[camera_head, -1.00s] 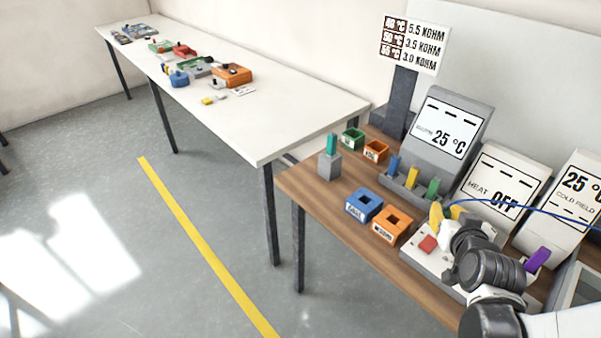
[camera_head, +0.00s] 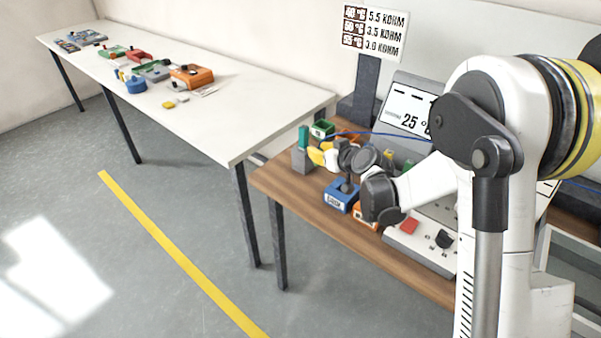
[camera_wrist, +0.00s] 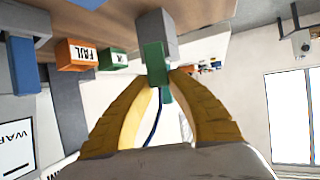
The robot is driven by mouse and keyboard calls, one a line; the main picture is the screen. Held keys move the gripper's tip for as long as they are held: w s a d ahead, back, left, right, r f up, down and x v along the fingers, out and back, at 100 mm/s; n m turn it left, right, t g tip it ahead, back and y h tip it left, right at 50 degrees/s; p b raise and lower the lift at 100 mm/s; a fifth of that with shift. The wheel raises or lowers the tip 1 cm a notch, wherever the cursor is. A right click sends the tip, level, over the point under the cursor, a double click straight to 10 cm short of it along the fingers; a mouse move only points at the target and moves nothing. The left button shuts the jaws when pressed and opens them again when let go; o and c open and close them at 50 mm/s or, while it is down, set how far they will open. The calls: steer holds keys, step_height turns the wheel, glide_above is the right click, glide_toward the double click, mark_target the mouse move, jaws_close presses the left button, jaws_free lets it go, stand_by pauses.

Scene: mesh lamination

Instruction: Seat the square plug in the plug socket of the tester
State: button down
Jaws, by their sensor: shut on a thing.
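My gripper (camera_head: 316,157) has yellow fingers and is beside the grey block (camera_head: 303,161) at the table's left end. A teal-green piece (camera_head: 303,134) stands upright in this block. In the wrist view the fingers (camera_wrist: 167,82) close around the green piece (camera_wrist: 155,62), which rises from the grey block (camera_wrist: 157,28). A thin blue cable (camera_head: 400,135) runs right from near my gripper. I cannot tell which piece is the square plug. The tester is probably the white panel (camera_head: 425,248) with a red button; my arm partly covers it and its plug socket cannot be made out.
A blue box (camera_head: 342,197) and an orange box (camera_head: 363,217) stand near the wooden table's front edge. A green box (camera_head: 322,129) is behind the block. In the wrist view an orange FAIL box (camera_wrist: 76,54) is at left. My arm hides much of the right side.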

steer(key=a+f, duration=0.1)
steer(key=a+f+b, duration=0.1)
steer(key=a, duration=0.1)
steer(key=a+f, duration=0.1)
steer(key=a, duration=0.1)
steer(key=shift+s+a+f, duration=0.1)
steer(key=shift+a+f, duration=0.05)
steer(key=shift+f+b, duration=1.2)
steer(key=shift+f, duration=0.75)
steer(key=shift+f, duration=0.15)
steer(key=c, duration=1.4)
jaws_free()
